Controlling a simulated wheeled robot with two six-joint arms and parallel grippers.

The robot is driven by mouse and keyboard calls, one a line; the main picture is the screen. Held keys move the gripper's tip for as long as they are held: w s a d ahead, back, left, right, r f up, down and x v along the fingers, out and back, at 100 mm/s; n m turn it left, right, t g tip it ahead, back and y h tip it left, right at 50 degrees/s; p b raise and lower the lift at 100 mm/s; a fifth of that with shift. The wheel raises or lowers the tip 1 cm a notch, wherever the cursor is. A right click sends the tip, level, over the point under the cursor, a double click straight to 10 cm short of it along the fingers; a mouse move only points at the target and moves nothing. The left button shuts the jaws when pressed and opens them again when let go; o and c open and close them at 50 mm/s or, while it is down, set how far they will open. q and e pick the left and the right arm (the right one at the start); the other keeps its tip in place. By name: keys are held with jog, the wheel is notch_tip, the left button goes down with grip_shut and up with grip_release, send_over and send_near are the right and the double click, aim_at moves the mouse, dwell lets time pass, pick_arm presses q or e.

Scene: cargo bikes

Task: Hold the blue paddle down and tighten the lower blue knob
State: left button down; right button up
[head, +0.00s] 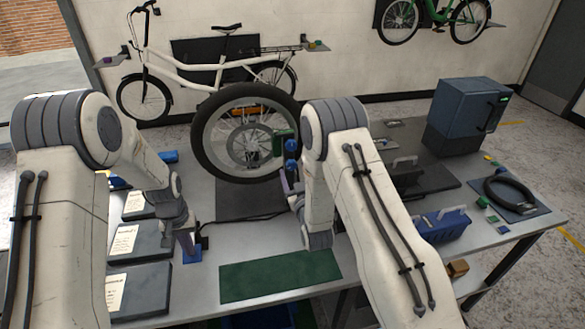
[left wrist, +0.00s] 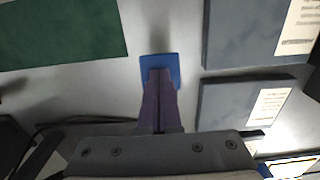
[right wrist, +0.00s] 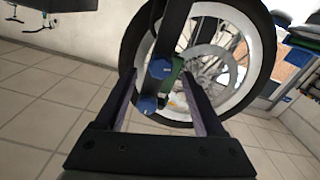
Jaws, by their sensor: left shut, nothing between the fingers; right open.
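The blue paddle (head: 191,255) is a small flat plate near the front left of the bench; it also shows in the left wrist view (left wrist: 174,64). My left gripper (head: 187,240) is shut and empty, with its purple fingertips over the paddle, seemingly touching it. How far the paddle is pressed cannot be told. Two blue knobs sit on the stand beside the wheel: the upper knob (right wrist: 160,68) and the lower knob (right wrist: 147,104). My right gripper (right wrist: 158,80) is open, its fingers either side of the view of the knobs, gripping neither. My right arm partly hides this area in the head view.
A black-tyred wheel (head: 200,150) stands upright behind the knobs. A green mat (head: 280,275) lies at the front. Dark boxes with paper labels (head: 142,290) are at left. A blue toolbox (head: 442,226) and a black ring (head: 510,190) are at right.

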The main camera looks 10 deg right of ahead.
aim_at(291, 165)
jog(key=shift+w, duration=1.4)
grip_shut()
